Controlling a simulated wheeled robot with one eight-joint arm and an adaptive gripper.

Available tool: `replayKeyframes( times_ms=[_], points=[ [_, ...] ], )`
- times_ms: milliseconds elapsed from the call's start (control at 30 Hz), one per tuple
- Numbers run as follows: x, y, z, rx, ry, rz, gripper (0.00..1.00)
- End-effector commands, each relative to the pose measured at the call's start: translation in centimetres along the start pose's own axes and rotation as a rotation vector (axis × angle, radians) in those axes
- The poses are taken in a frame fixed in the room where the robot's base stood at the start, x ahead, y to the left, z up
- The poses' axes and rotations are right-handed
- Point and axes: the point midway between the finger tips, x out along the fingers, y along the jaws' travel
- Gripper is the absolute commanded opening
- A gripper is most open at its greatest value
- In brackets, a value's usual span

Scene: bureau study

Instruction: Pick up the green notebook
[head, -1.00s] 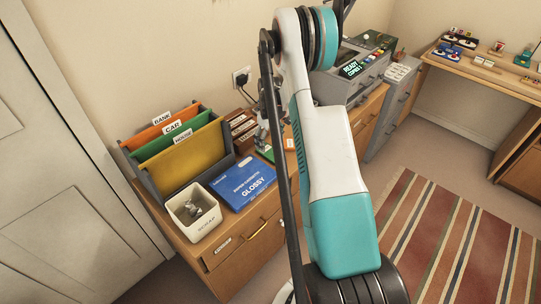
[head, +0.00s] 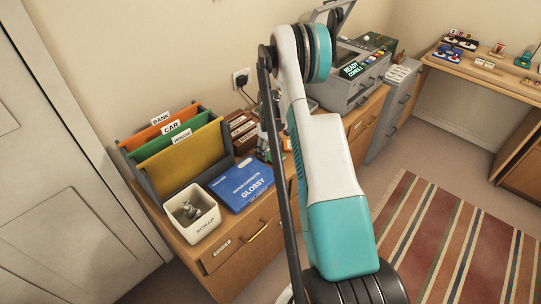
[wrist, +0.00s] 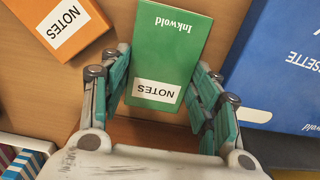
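The green notebook (wrist: 170,45) lies on the wooden desk top, with its white NOTES label towards me in the wrist view. My gripper (wrist: 165,85) is open, with one teal-padded finger on each side of the notebook's near end. Narrow gaps seem to remain at the fingers, and I cannot tell whether either one touches the cover. In the head view my arm hides most of the gripper and nearly all of the notebook.
An orange notebook (wrist: 62,25) lies to the left in the wrist view. A blue GLOSSY box (head: 241,184) lies close on the other side. A white SCRAP bin (head: 191,215), a file rack (head: 185,160) and a grey copier (head: 350,85) stand on the same desk.

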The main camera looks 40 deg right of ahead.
Motion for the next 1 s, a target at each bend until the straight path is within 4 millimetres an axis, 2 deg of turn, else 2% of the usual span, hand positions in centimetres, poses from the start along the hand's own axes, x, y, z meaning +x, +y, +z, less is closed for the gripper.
replayKeyframes(
  times_ms=[67,267,500,667,1000],
  points=[
    [0.0,0.0,0.0,0.0,0.0,0.0,0.28],
    [-0.1,0.0,0.0,0.0,0.0,0.0,0.28],
    [-1.8,0.0,0.0,0.0,0.0,0.0,0.28],
    [-4.8,0.0,0.0,0.0,0.0,0.0,0.28],
    [-14.1,0.0,0.0,0.0,0.0,0.0,0.28]
  ],
)
